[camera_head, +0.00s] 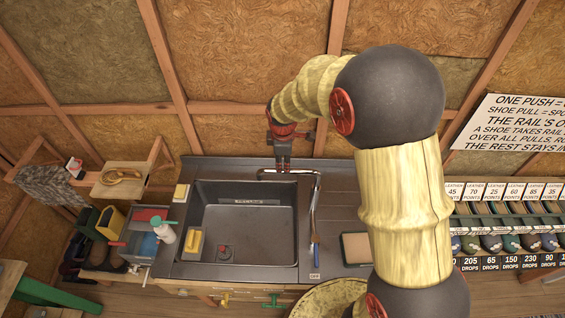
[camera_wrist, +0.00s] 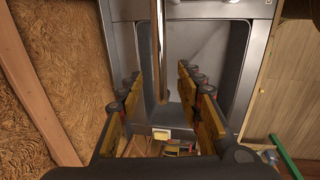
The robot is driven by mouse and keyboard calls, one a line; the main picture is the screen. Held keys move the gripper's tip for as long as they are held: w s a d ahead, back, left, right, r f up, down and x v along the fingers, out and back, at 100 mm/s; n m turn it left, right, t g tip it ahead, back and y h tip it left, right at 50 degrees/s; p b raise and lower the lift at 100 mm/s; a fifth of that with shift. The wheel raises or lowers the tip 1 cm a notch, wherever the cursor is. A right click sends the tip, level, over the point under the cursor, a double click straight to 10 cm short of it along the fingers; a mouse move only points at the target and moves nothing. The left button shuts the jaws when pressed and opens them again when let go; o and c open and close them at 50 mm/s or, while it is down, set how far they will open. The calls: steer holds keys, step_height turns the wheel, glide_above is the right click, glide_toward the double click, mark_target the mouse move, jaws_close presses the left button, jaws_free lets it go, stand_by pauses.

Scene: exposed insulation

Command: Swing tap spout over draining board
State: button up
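The tap's chrome spout (camera_head: 301,172) lies across the back of the dark sink (camera_head: 238,232). A chrome length bends forward from its right end, along the sink's right edge. The draining board (camera_head: 340,205) is the dark flat surface right of the basin. My gripper (camera_head: 284,166) points down at the sink's back edge, over the spout. In the wrist view my gripper (camera_wrist: 162,92) is open, with a finger on either side of the upright-looking spout (camera_wrist: 158,45). I cannot tell whether either finger touches it. The tap's base is not clear.
A blue-handled tool (camera_head: 315,250) and a tan pad (camera_head: 356,249) lie at the draining board's front. A yellow block (camera_head: 194,241) and a small dark red item (camera_head: 225,252) sit in the basin. The insulated wall (camera_head: 240,55) stands close behind.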

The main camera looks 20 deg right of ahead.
mark_target(283, 170)
steer(key=f, duration=0.2)
steer(key=w+f, duration=0.1)
steer(key=f, duration=0.1)
steer(key=f+p, duration=0.1)
steer(key=f, duration=0.2)
steer(key=shift+w+d, duration=0.15)
steer(key=shift+d, duration=0.1)
steer(key=shift+r, duration=0.1)
steer(key=shift+c, duration=0.7)
steer(key=c, duration=0.7)
jaws_close()
